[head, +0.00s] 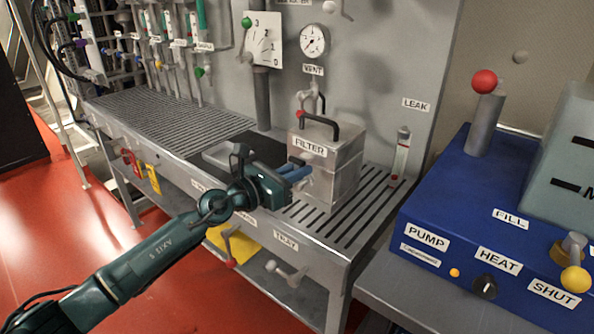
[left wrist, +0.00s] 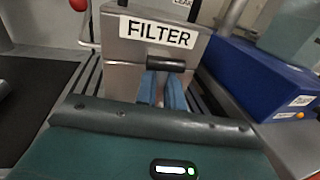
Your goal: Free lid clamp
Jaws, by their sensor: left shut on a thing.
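A grey metal box labelled FILTER (head: 338,150) stands on the slatted bench, with a black handle (head: 319,124) on its lid. My left gripper (head: 303,172) is at the box's front left side, its blue fingers pointing at the face below the label. In the left wrist view the blue fingers (left wrist: 163,92) are shut on a dark horizontal clamp bar (left wrist: 166,65) just below the FILTER label. Whether the clamp is latched cannot be told. My right gripper is in neither view.
A blue unit (head: 470,215) with PUMP, HEAT and SHUT labels stands to the right. A grooved tray (head: 165,118) and a dark mat (head: 255,148) lie left of the box. A gauge (head: 314,41) hangs on the panel.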

